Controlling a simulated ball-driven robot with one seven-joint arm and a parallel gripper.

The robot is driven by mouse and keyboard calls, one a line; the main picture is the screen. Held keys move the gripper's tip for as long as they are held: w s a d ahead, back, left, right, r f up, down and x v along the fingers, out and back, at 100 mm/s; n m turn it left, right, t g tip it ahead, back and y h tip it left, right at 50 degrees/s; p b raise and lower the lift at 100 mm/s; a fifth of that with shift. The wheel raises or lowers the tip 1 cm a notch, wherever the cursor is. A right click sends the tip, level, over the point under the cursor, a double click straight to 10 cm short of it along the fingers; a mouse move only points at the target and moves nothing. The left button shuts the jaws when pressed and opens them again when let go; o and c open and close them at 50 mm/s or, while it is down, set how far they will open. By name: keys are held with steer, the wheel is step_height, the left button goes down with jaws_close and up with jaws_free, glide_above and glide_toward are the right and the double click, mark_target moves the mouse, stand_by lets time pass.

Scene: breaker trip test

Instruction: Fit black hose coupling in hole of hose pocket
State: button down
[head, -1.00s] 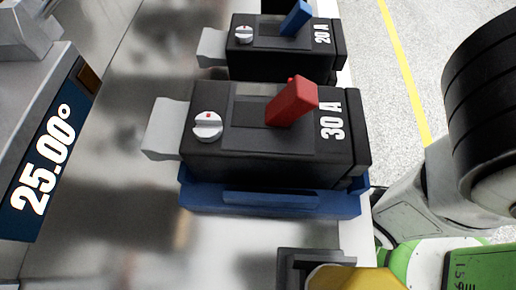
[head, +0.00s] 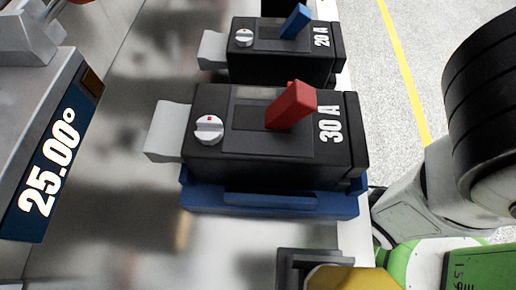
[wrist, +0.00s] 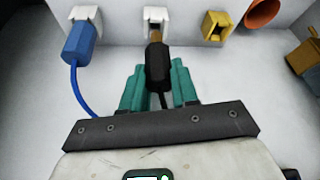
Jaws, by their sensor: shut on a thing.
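In the wrist view, my gripper (wrist: 157,88) has its teal fingers shut on the black hose coupling (wrist: 157,67). The coupling has a brass tip pointing at the wall, and a thin black hose hangs from its near end. A pale pocket (wrist: 156,13) with a dark hole is on the wall just beyond the tip. The tip appears just below the hole in the picture; I cannot tell whether it touches the pocket. The head view does not show my gripper or the coupling.
A blue coupling (wrist: 79,43) with a blue hose sits at the pocket on the left. A yellow pocket (wrist: 215,26) and an orange funnel-like thing (wrist: 262,13) are to the right. Breakers (head: 270,130) and a 25.00° display (head: 48,165) stand on the bench.

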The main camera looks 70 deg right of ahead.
steer(key=shift+f+b, duration=0.5)
steer(key=shift+f, duration=0.3)
steer(key=c, duration=0.8)
jaws_free()
steer(key=p+v, duration=0.3)
steer(key=v, duration=0.7)
steer(key=shift+s+d+r, duration=0.1)
steer(key=shift+r, duration=0.3)
